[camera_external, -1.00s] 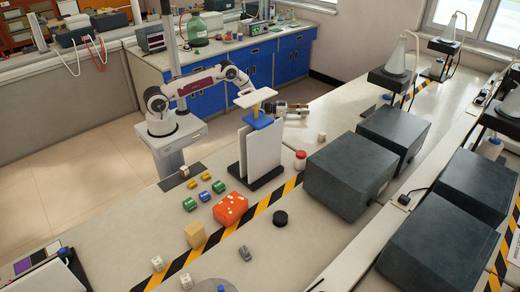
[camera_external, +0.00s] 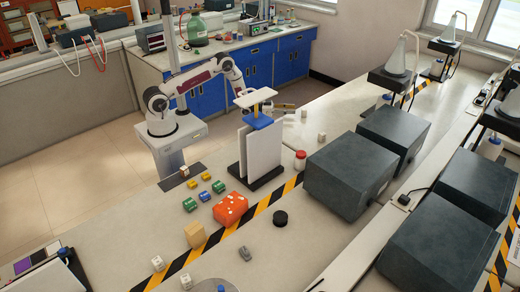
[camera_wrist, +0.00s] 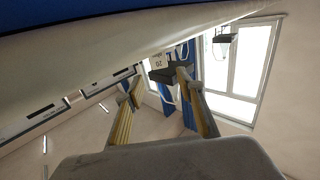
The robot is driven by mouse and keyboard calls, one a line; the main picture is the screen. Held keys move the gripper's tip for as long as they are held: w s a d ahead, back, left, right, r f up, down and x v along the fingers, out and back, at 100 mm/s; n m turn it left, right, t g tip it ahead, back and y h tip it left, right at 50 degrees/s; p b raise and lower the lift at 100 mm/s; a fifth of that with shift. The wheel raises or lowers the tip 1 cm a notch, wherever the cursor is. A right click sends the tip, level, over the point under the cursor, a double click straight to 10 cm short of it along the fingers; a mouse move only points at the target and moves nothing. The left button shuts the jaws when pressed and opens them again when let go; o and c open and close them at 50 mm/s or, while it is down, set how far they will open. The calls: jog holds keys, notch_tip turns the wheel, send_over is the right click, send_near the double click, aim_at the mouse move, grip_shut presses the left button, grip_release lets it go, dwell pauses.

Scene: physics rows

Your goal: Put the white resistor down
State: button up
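A small white block marked "20", which I take as the white resistor (camera_wrist: 160,62), shows between the fingertips of my gripper (camera_wrist: 160,80) in the wrist view. The panel partly hides the arm's end, and the exact contact is too small to see.
The white panel (camera_external: 263,150) on a black base, with a blue block (camera_external: 259,122) on top, stands close before the gripper. Large dark boxes (camera_external: 350,175) lie further right.

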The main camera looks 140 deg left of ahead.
jog(key=shift+v, duration=1.85)
